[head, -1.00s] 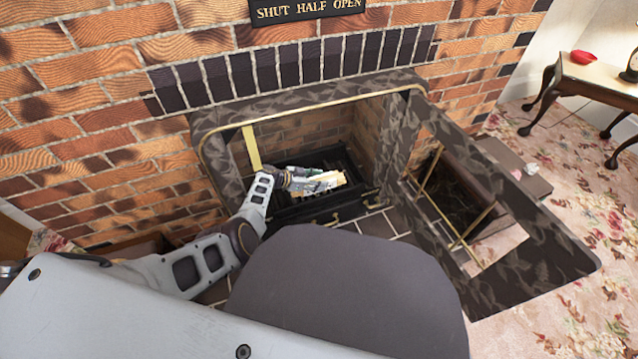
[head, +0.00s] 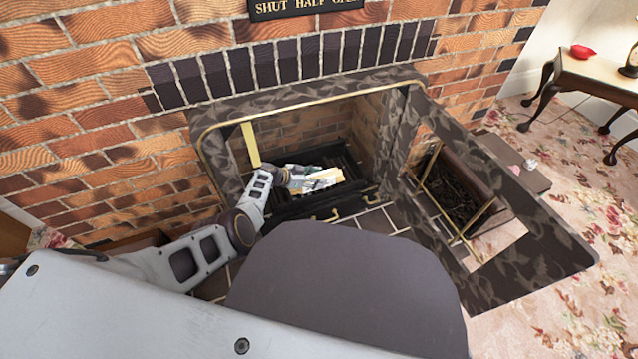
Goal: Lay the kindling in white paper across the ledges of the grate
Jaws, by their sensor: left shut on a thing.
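The kindling in white paper (head: 322,180) shows as a pale bundle with light wood tones, inside the fireplace opening over the dark grate (head: 345,162). My left gripper (head: 290,178) reaches into the opening from the left and is shut on the bundle at its left end. The bundle lies low, close to the grate's bars. I cannot tell whether it touches the ledges. The gripper's fingers are small and partly hidden against the bundle. My right gripper is not in view.
A dark patterned surround with brass trim (head: 300,100) frames the opening. A hinged patterned door frame (head: 545,265) stands open at the right. A dark box of fuel (head: 460,190) sits behind it. A side table (head: 600,85) stands far right on floral carpet.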

